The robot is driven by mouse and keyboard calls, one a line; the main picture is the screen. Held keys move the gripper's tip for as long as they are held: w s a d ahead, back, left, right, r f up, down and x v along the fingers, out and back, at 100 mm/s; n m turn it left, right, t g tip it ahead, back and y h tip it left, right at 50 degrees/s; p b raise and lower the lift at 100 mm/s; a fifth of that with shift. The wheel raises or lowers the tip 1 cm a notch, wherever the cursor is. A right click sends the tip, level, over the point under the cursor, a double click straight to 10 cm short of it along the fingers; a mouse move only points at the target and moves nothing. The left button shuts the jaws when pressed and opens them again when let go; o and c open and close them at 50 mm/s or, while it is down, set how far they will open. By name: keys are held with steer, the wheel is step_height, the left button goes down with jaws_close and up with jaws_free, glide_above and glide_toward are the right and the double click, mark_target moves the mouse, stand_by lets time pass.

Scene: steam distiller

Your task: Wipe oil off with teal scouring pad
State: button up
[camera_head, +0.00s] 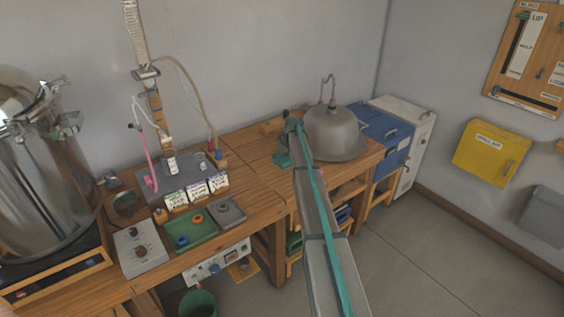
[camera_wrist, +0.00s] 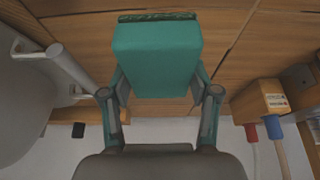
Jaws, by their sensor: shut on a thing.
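The teal scouring pad (camera_wrist: 157,58) is a teal block with a dark green strip along its far edge. It sits between the two fingers of my gripper (camera_wrist: 160,88), which is shut on it. In the head view the teal pad (camera_head: 283,160) shows beside the end of my arm, over the wooden bench next to the grey dome. I cannot tell whether the pad touches the bench top. No oil is clearly visible in either view.
The grey dome lid (camera_head: 335,130) with its bent pipe stands close right of my gripper. Its handle (camera_wrist: 62,65) is near in the wrist view. A wooden block with red and blue ends (camera_wrist: 262,102) is at right. Bench wood (camera_head: 250,155) left of the pad is clear.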

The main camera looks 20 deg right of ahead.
steer(key=shift+r+p, duration=0.35)
steer(key=shift+r, duration=1.3)
